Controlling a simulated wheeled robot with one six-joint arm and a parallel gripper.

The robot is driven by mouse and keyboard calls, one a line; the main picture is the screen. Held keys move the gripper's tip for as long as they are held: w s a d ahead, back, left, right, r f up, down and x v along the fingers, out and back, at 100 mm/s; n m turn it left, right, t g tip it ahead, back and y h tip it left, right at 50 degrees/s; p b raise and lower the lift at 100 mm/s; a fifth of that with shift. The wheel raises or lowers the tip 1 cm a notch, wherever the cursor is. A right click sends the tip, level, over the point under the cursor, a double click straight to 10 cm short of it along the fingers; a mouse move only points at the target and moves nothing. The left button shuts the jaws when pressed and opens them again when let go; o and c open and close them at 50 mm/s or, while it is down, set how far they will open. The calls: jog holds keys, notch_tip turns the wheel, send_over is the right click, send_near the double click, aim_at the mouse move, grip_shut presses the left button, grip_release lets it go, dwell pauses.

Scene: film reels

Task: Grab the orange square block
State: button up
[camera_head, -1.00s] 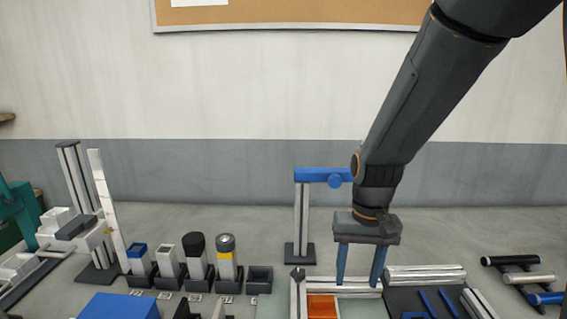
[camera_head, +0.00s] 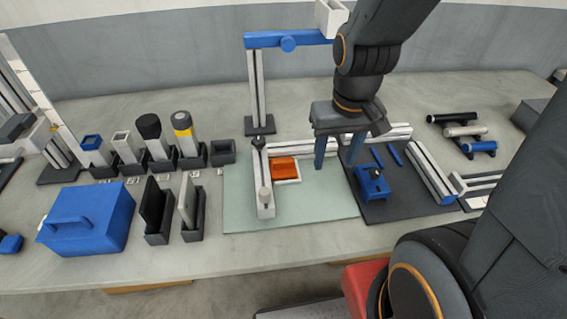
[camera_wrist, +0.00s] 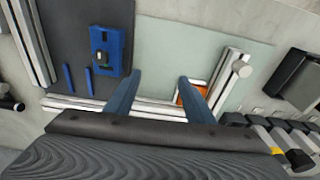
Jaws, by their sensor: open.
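The orange square block (camera_head: 284,167) lies on the pale green mat (camera_head: 310,204), in a corner by the metal rails. In the wrist view the orange block (camera_wrist: 193,97) is partly hidden behind the right finger. My gripper (camera_head: 340,152) is open and empty, above and to the right of the block in the head view. In the wrist view its two blue fingers (camera_wrist: 156,78) are spread apart, with mat showing between them.
A blue device (camera_head: 371,184) sits on a dark mat to the right. A post with a blue arm (camera_head: 290,40) rises behind. A blue toolbox (camera_head: 88,220) and several holders stand left.

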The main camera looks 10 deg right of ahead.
jog(key=shift+c, duration=0.5)
jog(key=c, duration=0.4)
jog(key=shift+w+a+m, duration=0.2)
jog(key=shift+w+m, duration=0.1)
jog(key=shift+m, duration=0.5)
jog(key=shift+c, duration=0.3)
jog(key=m+g+y+p, duration=0.1)
jog(key=m+y, duration=0.4)
jog(key=m, duration=1.2)
send_near(283, 159)
jog(key=shift+h, duration=0.3)
jog(key=shift+a+p+x, duration=0.2)
jog(key=shift+p+x, duration=0.5)
jog(key=shift+x, duration=3.45)
